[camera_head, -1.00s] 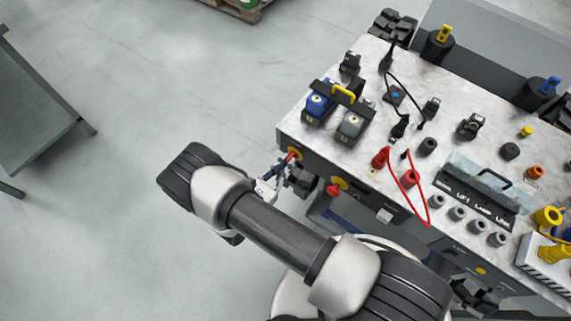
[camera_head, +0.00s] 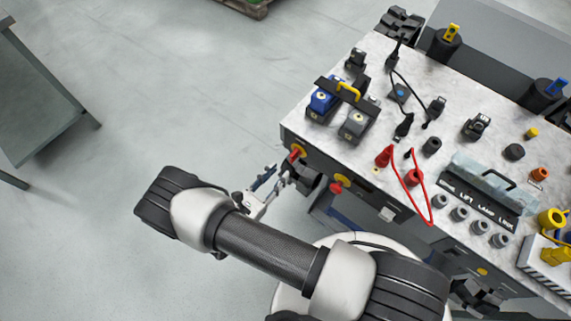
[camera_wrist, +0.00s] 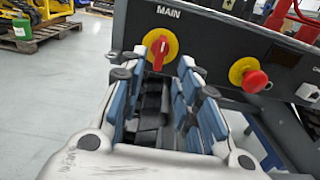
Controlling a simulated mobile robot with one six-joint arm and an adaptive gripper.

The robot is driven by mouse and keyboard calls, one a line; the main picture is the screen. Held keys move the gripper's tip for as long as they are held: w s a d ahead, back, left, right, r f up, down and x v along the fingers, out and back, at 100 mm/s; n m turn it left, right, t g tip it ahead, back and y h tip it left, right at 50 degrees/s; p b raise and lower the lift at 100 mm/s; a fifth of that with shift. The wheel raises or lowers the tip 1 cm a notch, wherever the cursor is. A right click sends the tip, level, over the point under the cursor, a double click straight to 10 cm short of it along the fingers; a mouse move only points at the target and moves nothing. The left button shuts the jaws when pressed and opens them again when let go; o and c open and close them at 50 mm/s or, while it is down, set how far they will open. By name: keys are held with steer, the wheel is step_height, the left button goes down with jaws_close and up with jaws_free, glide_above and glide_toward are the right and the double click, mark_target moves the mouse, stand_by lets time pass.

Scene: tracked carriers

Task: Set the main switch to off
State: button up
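The main switch (camera_head: 297,152) is a red handle on a yellow disc, on the front panel of the carrier near its left corner. In the wrist view the main switch (camera_wrist: 160,50) sits under the label MAIN, its red handle close to upright and slightly tilted. My gripper (camera_head: 272,180) is a little in front of the panel, apart from the switch. In the wrist view my gripper (camera_wrist: 158,72) is open, with blue-padded fingers either side of the line to the handle and nothing between them. The handle's lower end is near the fingertips' level in the picture.
A red mushroom button (camera_wrist: 255,81) on a yellow disc stands out right of the switch. The carrier top (camera_head: 365,170) holds batteries (camera_head: 355,124), plugs and a looped red cable (camera_head: 426,205). A grey table (camera_head: 35,110) stands at left; the floor between is clear.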

steer(key=v, duration=0.5)
steer(key=shift+s+a, duration=0.15)
steer(key=shift+s, duration=0.05)
steer(key=w+d+r+m+g, duration=0.1)
steer(key=d+r+m+g, duration=0.35)
steer(key=r, duration=0.35)
steer(key=w+d+r+m+g, duration=0.1)
steer(key=d+r+m+g, duration=0.25)
steer(key=r+m, duration=0.3)
steer(key=d+r+m+g, duration=0.4)
steer(key=r+g, duration=0.1)
steer(key=r, duration=0.3)
steer(key=s+d+r+m+t+y, duration=0.1)
steer(key=s+d+r+m+y, duration=0.3)
steer(key=s+r+m+y, duration=0.1)
steer(key=s+d+r+m+t+y, duration=0.2)
steer(key=s+d+r+m+y, duration=0.2)
steer(key=s+r+m+y, duration=0.2)
step_height(320, 180, up, 5)
steer(key=shift+s+d+f+m+t, duration=0.15)
steer(key=shift+s+d+m+t, duration=0.15)
steer(key=shift+m, duration=0.9)
